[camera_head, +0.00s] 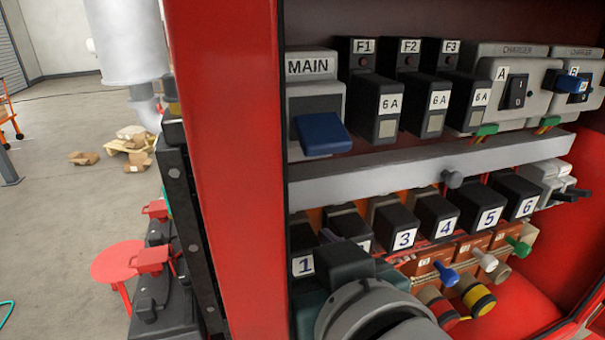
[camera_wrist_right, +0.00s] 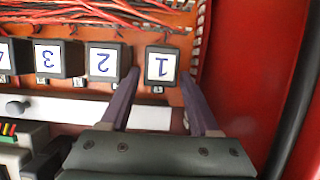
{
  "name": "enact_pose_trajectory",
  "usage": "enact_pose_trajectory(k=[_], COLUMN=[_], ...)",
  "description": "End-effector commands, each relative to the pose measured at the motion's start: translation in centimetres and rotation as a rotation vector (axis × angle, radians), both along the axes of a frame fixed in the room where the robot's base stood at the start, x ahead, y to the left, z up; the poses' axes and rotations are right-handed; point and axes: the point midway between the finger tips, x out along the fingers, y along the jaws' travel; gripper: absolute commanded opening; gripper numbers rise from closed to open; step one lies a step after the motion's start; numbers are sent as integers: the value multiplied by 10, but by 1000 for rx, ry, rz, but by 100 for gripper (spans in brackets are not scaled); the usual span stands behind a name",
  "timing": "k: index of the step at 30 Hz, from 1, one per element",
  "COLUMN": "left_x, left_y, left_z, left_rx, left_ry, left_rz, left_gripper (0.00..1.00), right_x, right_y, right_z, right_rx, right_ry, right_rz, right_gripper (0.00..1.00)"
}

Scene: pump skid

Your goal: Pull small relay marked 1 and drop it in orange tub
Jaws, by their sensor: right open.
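The small relay marked 1 (camera_wrist_right: 160,64) is a black block with a white label, seated at the end of the relay row. Its label also shows in the head view (camera_head: 303,265), beside my right gripper (camera_head: 341,262). In the right wrist view, my right gripper (camera_wrist_right: 158,78) is open, with one purple finger on each side of relay 1. I cannot tell whether the fingers touch it. My right wrist hides part of the lower row in the head view. I cannot make out an orange tub, and my left gripper is out of view.
Relay 2 (camera_wrist_right: 103,62) stands close beside the finger. Relays 3 (camera_head: 404,238) to 6 continue the row. A grey rail (camera_head: 400,176) runs above them, under the breakers. The red cabinet wall (camera_head: 225,170) stands close on the left. Red wires (camera_wrist_right: 90,12) run along the relays.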

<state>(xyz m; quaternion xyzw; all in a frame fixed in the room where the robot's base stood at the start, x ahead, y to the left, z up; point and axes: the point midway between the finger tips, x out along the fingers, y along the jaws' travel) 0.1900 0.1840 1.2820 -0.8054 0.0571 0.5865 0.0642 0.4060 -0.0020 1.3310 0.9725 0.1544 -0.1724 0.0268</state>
Motion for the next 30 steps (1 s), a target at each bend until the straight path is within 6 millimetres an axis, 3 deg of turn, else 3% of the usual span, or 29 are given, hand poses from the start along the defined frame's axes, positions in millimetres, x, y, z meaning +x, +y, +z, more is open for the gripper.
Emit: enact_pose_trajectory(k=[13,30], left_x=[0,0], left_y=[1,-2], left_z=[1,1], left_rx=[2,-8], left_ry=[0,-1], left_rz=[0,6], left_gripper=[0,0], right_x=[9,8], right_y=[3,3], right_z=[-3,-3], right_rx=[0,-1], right_ry=[-1,0], right_rz=[0,1], right_gripper=[62,0])
